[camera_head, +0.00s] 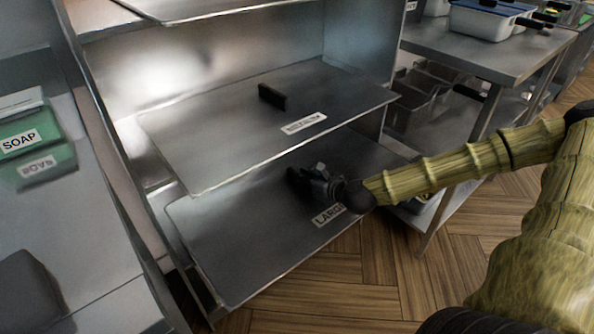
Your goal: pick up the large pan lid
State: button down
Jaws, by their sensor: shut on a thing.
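The large pan lid (245,248) is a flat grey metal sheet on the lower level of the metal rack, with a white label (328,215) that reads "LARGE" in part. My gripper (305,178) is over the lid and shut on its dark handle, which is mostly hidden by the fingers.
Another labelled lid (215,133) with a black handle (272,97) lies just above, overhanging the large lid's back part. A steel table (480,50) with containers stands at right. A counter with a green soap box (28,135) is at left. Wooden floor (370,285) is clear in front.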

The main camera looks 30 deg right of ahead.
jog(key=shift+s+d+r+p, duration=0.15)
jog(key=shift+s+p, duration=0.6)
jog(key=shift+s, duration=0.4)
jog(key=shift+s+d+p, duration=0.2)
jog(key=shift+s+p, duration=0.5)
jog(key=shift+s, duration=0.4)
jog(key=shift+s+d+r+p, duration=0.15)
jog(key=shift+s+p, duration=0.6)
jog(key=shift+s, duration=0.4)
jog(key=shift+s+f, duration=0.15)
jog(key=shift+s, duration=0.1)
